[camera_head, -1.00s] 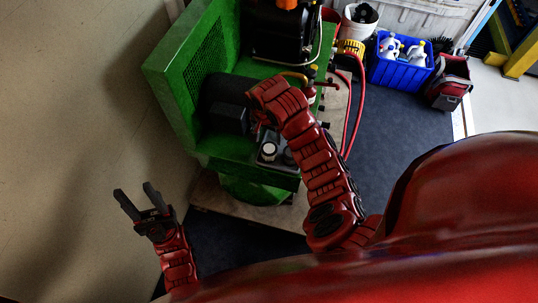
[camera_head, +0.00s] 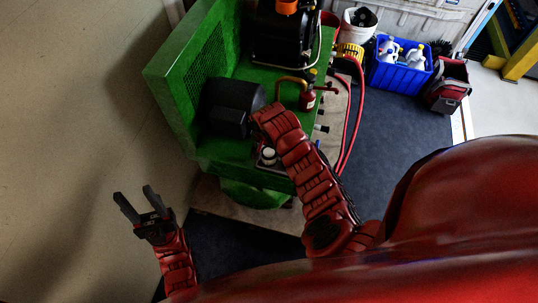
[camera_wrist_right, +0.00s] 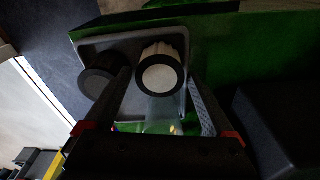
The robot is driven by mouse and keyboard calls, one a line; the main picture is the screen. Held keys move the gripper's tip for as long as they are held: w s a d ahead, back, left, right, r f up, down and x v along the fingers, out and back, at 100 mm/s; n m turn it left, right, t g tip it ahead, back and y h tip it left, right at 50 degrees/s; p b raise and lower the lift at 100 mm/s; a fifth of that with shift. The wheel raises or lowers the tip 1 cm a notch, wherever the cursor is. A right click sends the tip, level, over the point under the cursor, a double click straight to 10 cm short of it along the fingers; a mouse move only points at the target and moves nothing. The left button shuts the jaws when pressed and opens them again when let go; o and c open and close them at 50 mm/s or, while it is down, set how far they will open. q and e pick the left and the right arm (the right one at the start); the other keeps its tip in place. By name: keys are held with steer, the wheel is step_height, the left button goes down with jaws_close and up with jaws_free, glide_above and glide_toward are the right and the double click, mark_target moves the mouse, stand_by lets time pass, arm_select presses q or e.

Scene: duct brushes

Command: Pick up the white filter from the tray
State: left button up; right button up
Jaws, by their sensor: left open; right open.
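The white filter (camera_wrist_right: 160,72), pale and ribbed with a dark ring around its near end, stands in a grey tray (camera_wrist_right: 88,46) in the right wrist view. In the head view the white filter (camera_head: 268,153) shows small beside my right arm. A dark filter (camera_wrist_right: 101,76) with a grey end is left of it in the tray. My right gripper (camera_wrist_right: 160,84) is open, its fingers either side of the white filter's near end; contact cannot be told. The arm hides this gripper in the head view. My left gripper (camera_head: 138,201) is open and empty above the floor.
The tray is on a green machine (camera_head: 215,150) with a black motor (camera_head: 231,106) close to my right arm. Red hoses (camera_head: 357,120), a blue crate of bottles (camera_head: 398,76) and a red bag (camera_head: 449,88) are to the right. The floor at left is clear.

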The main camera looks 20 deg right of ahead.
steer(key=c, duration=1.1)
steer(key=shift+r, duration=0.1)
